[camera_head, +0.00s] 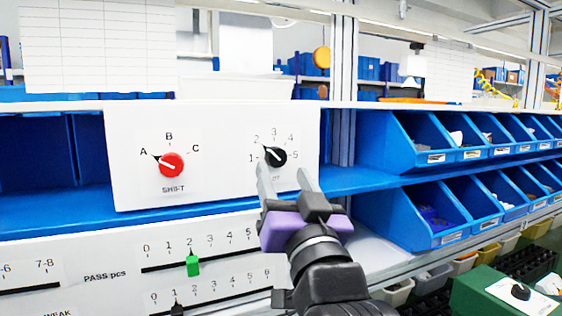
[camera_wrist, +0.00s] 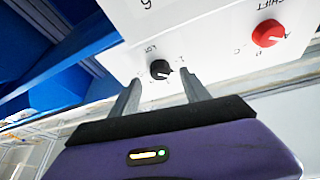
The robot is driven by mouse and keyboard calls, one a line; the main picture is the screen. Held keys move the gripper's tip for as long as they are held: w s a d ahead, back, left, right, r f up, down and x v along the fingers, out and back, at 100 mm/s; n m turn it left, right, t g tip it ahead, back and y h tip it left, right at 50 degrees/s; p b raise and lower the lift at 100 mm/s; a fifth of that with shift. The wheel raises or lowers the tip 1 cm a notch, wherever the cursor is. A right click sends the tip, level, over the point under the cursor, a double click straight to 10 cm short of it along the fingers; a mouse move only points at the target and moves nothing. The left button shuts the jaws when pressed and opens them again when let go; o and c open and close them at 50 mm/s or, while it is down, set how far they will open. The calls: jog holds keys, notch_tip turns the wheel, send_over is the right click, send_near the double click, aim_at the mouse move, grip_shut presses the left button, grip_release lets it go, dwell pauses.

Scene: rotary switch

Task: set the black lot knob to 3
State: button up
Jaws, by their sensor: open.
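The black LOT knob (camera_head: 276,157) sits on the right of a white panel (camera_head: 225,180), with a dial numbered from 1 to 5 around it. Its white pointer is turned to the upper left, towards 2. My gripper (camera_head: 287,175) is open just below and in front of the knob, its fingertips reaching up towards it. In the wrist view the knob (camera_wrist: 160,69) shows beyond the gap between the two open fingers (camera_wrist: 160,90). I see no contact with it. The fingers partly hide the LOT label in the head view.
A red SHIFT knob (camera_head: 171,165) sits to the left on the same panel, pointing to A. Below is a slider board with a green slider (camera_head: 193,264) and a black slider (camera_head: 177,309). Blue bins (camera_head: 420,150) stand on the right.

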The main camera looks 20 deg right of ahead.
aim_at(277, 161)
jog(key=shift+p+x, duration=0.35)
jog(key=shift+x, duration=1.35)
grip_shut()
